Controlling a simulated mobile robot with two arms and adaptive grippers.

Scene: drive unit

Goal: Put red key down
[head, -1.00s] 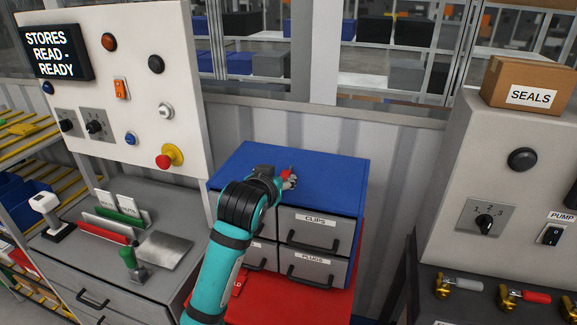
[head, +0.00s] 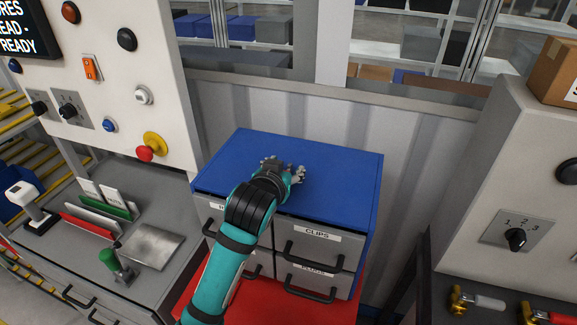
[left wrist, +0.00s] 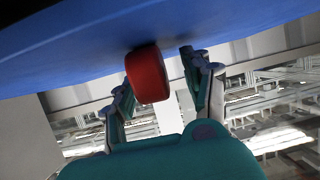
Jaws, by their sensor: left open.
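My left gripper (head: 285,168) is over the blue top (head: 325,165) of the drawer cabinet, with its fingers spread. In the left wrist view the red key (left wrist: 147,73) shows as a rounded red piece against the blue surface (left wrist: 70,60). It lies between the two open fingers of the gripper (left wrist: 158,72), with a gap to the right finger; contact with the left finger cannot be told. The key is hidden behind the gripper in the head view. My right gripper is not in view.
The cabinet has drawers labelled CLIPS (head: 310,240) and PLUGS, above a red surface (head: 325,312). A grey desk (head: 185,245) with a green-handled stamp (head: 113,262) and a button panel (head: 165,60) stand left. A grey console (head: 530,160) stands right. The blue top's right side is clear.

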